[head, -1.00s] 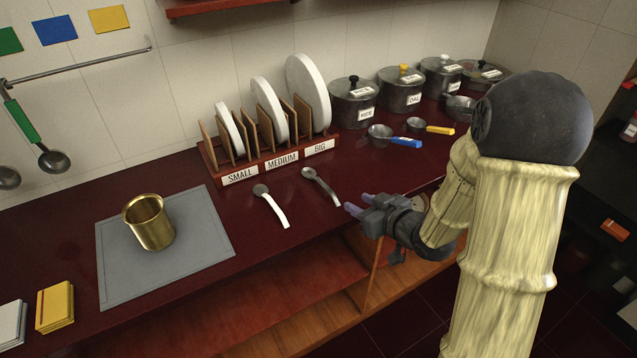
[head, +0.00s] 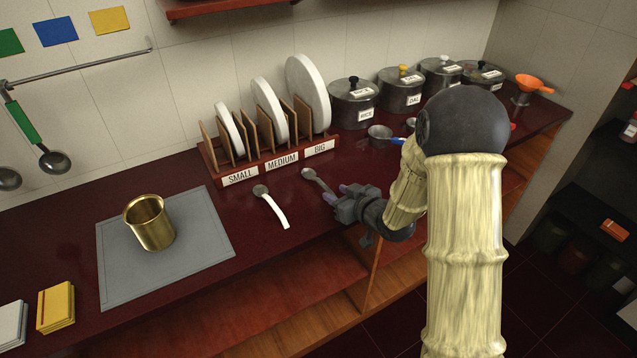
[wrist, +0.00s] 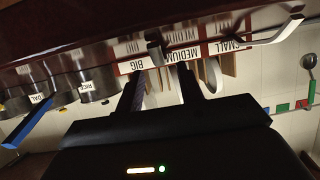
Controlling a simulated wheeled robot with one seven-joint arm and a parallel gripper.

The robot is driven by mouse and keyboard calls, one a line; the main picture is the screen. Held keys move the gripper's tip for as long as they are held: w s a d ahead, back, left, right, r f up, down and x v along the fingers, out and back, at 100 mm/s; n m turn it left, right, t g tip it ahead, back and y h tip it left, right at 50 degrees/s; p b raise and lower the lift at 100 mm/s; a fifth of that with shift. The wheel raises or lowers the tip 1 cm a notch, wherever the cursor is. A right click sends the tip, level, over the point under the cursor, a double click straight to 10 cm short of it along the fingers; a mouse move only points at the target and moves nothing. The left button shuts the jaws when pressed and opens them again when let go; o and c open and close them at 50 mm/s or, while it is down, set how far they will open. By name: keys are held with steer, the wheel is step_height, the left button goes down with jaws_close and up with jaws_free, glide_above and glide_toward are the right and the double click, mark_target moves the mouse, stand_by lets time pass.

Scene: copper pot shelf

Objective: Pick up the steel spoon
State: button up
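The steel spoon (head: 315,177) lies on the dark red counter in front of the plate rack, its bowl toward the rack. The end of its handle is hidden at my gripper in the head view. My gripper (head: 337,193) is at the handle end, near the counter's front edge. In the wrist view, the fingers of my gripper (wrist: 162,75) are apart, and a dark, foreshortened piece that looks like the steel spoon (wrist: 155,47) shows just beyond and between them. I cannot tell whether they touch it.
A white-handled spoon (head: 272,208) lies to the left. The plate rack (head: 272,165) stands behind. A small pan with a blue handle (head: 379,133) and several lidded pots, including the rice pot (head: 353,102), are to the right. A brass cup (head: 150,224) stands on a grey mat (head: 205,255).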

mark_target(331, 193)
steer(key=x, duration=0.4)
steer(key=shift+a+f, duration=0.1)
steer(key=shift+f, duration=0.15)
jaws_close()
